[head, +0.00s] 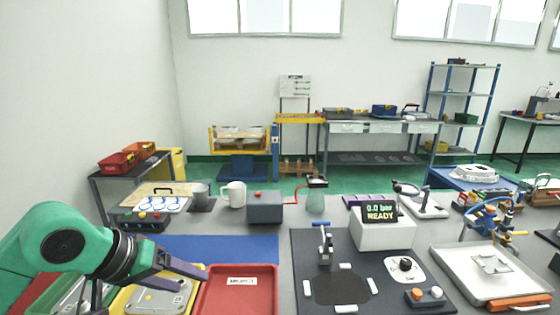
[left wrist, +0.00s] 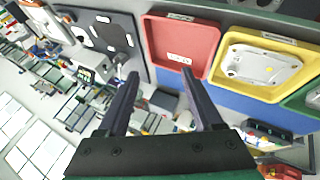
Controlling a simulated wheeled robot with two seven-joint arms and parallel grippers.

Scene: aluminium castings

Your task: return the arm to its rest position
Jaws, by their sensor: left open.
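My left arm (head: 62,245) is green and comes in from the left in the head view. Its gripper (head: 198,278) has dark fingers over the yellow and red trays. In the left wrist view the two fingers of this gripper (left wrist: 160,73) are spread apart with nothing between them. My right gripper is not in either view.
A red tray (head: 262,283) with a label lies by the gripper. A yellow tray (head: 122,300) holds a grey casting (head: 160,297). A blue mat (head: 240,245) lies behind them. A dark board (head: 300,250) with a clamp and a pressure display (head: 380,213) stand to the right.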

